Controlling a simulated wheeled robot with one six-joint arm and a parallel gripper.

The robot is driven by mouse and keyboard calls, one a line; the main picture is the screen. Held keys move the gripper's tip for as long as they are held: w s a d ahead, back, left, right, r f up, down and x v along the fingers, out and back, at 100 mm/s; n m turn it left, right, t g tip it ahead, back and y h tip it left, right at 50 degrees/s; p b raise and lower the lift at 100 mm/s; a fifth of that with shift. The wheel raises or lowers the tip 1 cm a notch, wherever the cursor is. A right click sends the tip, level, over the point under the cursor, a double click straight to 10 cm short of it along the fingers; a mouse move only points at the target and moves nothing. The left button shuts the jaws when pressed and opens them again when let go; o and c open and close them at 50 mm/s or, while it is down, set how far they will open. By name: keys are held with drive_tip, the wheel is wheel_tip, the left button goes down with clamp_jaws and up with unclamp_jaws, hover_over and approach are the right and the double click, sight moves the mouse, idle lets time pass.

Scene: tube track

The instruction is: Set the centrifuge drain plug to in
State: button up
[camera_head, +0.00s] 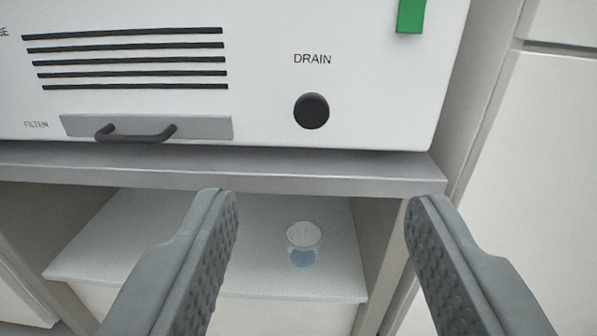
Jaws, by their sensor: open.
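The centrifuge (262,80) is a white box on a grey shelf, its front facing me. The drain plug (311,111) is a round black piece under the word DRAIN on the lower right of the front. I cannot tell how far it sits in or out. My gripper (322,205) is open and empty, its two grey textured fingers spread wide. The fingertips show lower in the picture than the plug, one to each side of it, and do not touch it.
A clear cup (303,245) with bluish liquid stands on the lower shelf (160,235). The grey shelf edge (240,174) runs under the centrifuge. A filter drawer with a dark handle (136,134) is at left, below black vents. A green tab (410,15) is at upper right.

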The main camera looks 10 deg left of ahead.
sight(312, 111)
drive_tip(key=w+a, duration=0.1)
drive_tip(key=w, duration=0.4)
drive_tip(key=w+a+f, duration=0.1)
drive_tip(key=w, duration=0.5)
drive_tip(key=w+a+f, duration=0.1)
drive_tip(key=w, duration=0.5)
drive_tip(key=shift+a+f, duration=0.2)
drive_tip(key=shift+a, duration=0.15)
drive_tip(key=shift+c, duration=0.4)
